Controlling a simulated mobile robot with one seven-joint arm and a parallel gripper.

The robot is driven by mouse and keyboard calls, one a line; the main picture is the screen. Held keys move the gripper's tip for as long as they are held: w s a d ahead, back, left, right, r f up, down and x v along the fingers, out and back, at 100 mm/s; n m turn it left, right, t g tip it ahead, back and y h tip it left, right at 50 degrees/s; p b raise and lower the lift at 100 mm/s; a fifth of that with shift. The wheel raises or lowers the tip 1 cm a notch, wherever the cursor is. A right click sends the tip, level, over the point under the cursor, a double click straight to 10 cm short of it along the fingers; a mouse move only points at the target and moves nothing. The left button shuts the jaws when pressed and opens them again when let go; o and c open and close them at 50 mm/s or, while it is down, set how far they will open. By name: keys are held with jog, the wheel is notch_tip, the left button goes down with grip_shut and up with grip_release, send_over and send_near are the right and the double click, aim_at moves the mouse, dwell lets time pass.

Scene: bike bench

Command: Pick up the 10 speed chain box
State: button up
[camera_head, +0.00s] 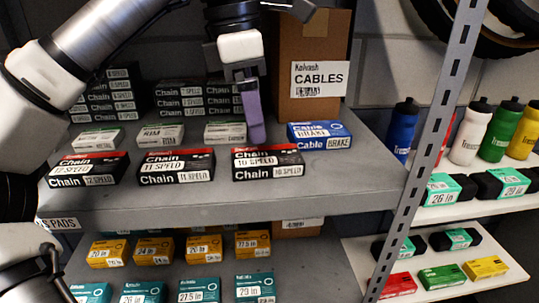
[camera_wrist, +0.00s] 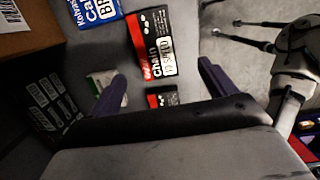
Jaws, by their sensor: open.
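The 10 speed chain box (camera_head: 268,164), black with a red top strip and white label, lies flat on the upper grey shelf. It is the rightmost of the front chain boxes. In the wrist view the same box (camera_wrist: 150,45) lies ahead of and roughly between my fingers, not held. My gripper (camera_head: 254,125) is open and empty, above and behind the box in the head view. One purple finger shows there, pointing down; the other is hidden. Both purple fingers of my gripper (camera_wrist: 161,76) show apart in the wrist view.
The 11 speed box (camera_head: 176,167) and 12 speed box (camera_head: 87,170) lie to the left. A blue brake cable box (camera_head: 319,135) lies close on the right. Small grey boxes (camera_head: 225,132) and a tall cardboard cables box (camera_head: 313,60) stand behind. A metal post (camera_head: 432,130) is at right.

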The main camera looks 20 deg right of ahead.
aim_at(267, 155)
jog(key=shift+d+f, duration=0.2)
jog(key=shift+f, duration=0.9)
jog(key=f, duration=0.1)
jog(key=d+f+p, duration=0.1)
jog(key=f, duration=0.1)
jog(key=f+p, duration=0.1)
jog(key=shift+w+d+f, duration=0.1)
jog(key=shift+d+f, duration=0.05)
jog(key=shift+d, duration=0.15)
jog(key=shift+f, duration=0.35)
jog(key=shift+c, duration=0.4)
jog(key=c, duration=1.2)
